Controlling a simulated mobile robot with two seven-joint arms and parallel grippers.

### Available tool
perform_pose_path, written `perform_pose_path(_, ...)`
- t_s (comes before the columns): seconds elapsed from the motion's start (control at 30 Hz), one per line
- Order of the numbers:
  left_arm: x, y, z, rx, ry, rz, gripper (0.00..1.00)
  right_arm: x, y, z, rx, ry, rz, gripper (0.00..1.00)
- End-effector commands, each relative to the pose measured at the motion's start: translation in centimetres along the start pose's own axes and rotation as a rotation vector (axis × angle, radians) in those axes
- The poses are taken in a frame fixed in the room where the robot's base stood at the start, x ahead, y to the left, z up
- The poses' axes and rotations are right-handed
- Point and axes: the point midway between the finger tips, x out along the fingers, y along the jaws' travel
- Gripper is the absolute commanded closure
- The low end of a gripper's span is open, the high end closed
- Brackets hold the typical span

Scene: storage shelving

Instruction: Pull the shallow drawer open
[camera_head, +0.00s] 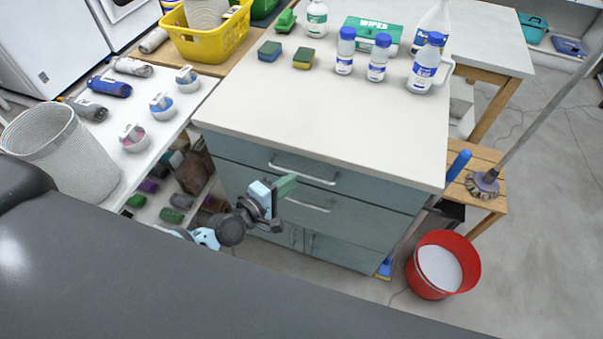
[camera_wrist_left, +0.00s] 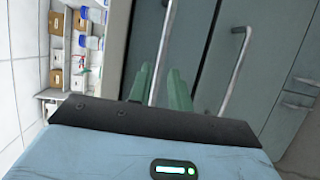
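The cabinet (camera_head: 345,228) has grey-green fronts under a white top. Its upper drawer (camera_head: 237,150) and lower drawer (camera_head: 365,218) look shut, each with a horizontal bar handle. The upper handle (camera_head: 303,172) and lower handle (camera_head: 310,205) show in the head view. My left gripper (camera_head: 284,188) is in front of the drawers, near the left ends of these handles. In the left wrist view its green fingers (camera_wrist_left: 160,88) are apart, with one bar handle (camera_wrist_left: 163,45) lined up between them; the depth is unclear. A second handle (camera_wrist_left: 237,70) lies to the right. My right gripper is not in view.
Bottles (camera_head: 345,52), sponges (camera_head: 303,58) and a green box (camera_head: 372,33) stand on the cabinet top. A white shelf unit (camera_head: 152,118) is close on the left. A red bucket (camera_head: 432,283) and a mop (camera_head: 484,183) are at the right. Floor shows in front of the cabinet.

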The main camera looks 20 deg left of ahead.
Motion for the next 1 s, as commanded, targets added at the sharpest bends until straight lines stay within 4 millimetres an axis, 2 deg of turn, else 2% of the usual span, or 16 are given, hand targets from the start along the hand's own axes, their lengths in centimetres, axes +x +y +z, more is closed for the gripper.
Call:
perform_pose_path(0.1, 1.9, -0.1, 0.0, 0.0, 0.0, 0.0, 0.8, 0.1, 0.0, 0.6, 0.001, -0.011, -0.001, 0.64)
perform_pose_path(0.3, 4.2, -0.1, 0.0, 0.001, 0.0, -0.001, 0.8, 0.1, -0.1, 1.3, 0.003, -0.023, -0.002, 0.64)
perform_pose_path(0.5, 5.0, 0.0, 0.0, 0.001, 0.0, 0.0, 0.8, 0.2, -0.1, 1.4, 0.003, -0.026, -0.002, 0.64)
perform_pose_path(0.73, 5.1, 0.0, 0.0, 0.001, 0.0, 0.0, 0.8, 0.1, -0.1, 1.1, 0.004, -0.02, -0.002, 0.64)
perform_pose_path(0.77, 5.1, 0.0, 0.0, 0.001, 0.0, 0.0, 0.81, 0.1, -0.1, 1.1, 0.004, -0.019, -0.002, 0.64)
perform_pose_path(0.9, 5.1, 0.0, 0.0, 0.001, 0.0, 0.0, 1.0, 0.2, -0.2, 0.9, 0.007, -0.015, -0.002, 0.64)
perform_pose_path(1.0, 5.1, 0.0, 0.0, 0.002, 0.0, 0.0, 1.0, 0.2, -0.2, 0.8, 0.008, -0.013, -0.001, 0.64)
